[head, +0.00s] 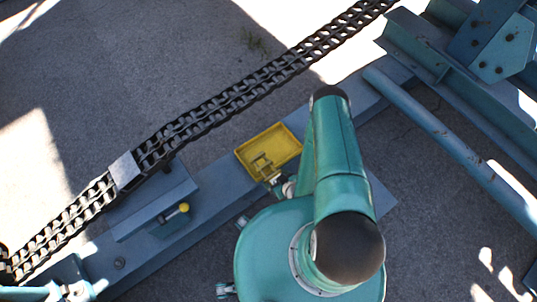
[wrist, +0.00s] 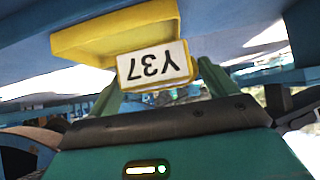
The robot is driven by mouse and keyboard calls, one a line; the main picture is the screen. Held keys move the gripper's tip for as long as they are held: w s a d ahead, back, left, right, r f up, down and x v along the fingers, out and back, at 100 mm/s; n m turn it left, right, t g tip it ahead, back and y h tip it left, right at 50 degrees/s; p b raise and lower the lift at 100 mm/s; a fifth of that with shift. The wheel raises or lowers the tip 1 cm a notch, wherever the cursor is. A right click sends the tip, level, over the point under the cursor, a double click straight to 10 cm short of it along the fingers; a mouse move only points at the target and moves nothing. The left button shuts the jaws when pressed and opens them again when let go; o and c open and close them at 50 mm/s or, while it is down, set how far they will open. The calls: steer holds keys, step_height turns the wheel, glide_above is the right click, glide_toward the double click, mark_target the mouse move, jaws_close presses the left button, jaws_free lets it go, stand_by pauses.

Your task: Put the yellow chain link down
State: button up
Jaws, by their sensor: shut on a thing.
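The yellow chain link (head: 262,163) is small in the head view, at the near part of the yellow tray (head: 268,137). The yellow tray (wrist: 82,44) is right behind the link in the wrist view. I cannot tell whether the link touches the tray floor. My gripper (head: 272,180) is partly hidden by my arm in the head view.
The tray rests on a blue-grey beam (head: 215,187). A dark double chain (head: 225,103) runs diagonally behind it, with a grey plate (head: 124,170) across it. A yellow-knobbed lever (head: 183,208) stands left of the tray. A teal frame (head: 465,50) fills the upper right.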

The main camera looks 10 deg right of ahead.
mark_target(269, 165)
steer(key=w+f, duration=0.1)
steer(key=w, duration=0.2)
steer(key=w+f, duration=0.2)
steer(key=w, duration=0.1)
steer(key=w+f, duration=0.1)
steer(key=w, duration=0.2)
steer(key=shift+w+a+f, duration=0.2)
steer(key=shift+a+f, duration=0.1)
steer(key=shift+a, duration=0.1)
steer(key=w+f, duration=0.4)
steer(key=f, duration=0.1)
steer(key=shift+w+a+f, duration=0.1)
steer(key=shift+w+a, duration=0.05)
steer(key=shift+w+f, duration=0.1)
steer(key=shift+f, duration=1.5)
steer(key=o, duration=1.3)
steer(key=shift+c, duration=0.2)
